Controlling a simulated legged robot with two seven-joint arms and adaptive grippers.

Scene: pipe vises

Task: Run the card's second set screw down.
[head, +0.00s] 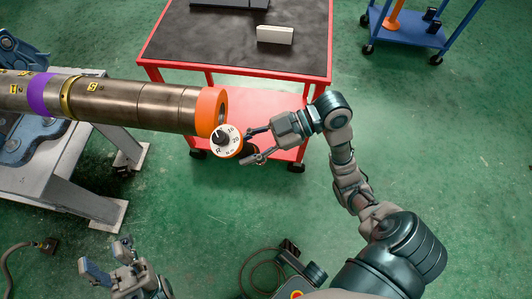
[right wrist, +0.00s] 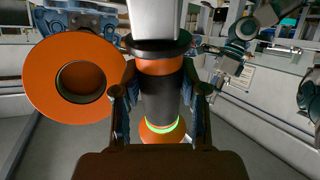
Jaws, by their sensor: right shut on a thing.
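The steel pipe (head: 140,105) lies across the left, with an orange end collar (head: 211,108), a purple band and yellow numbered rings. My right gripper (head: 256,146) is shut on a dial-topped driver (head: 227,141), just off the collar's lower right. In the right wrist view the driver (right wrist: 160,98) has a black body, orange parts and a green lit ring, between the fingers. The collar's orange face (right wrist: 40,90) is to its left there. My left gripper (head: 107,262) is open and empty at the lower left. I cannot make out the set screws or a card.
The pipe rests above a grey stand (head: 62,165). A red cart (head: 323,80) with a dark top stands behind, carrying a pale block (head: 275,35). A blue cart (head: 410,36) is at the upper right. A cable (head: 18,250) lies on the green floor, lower left.

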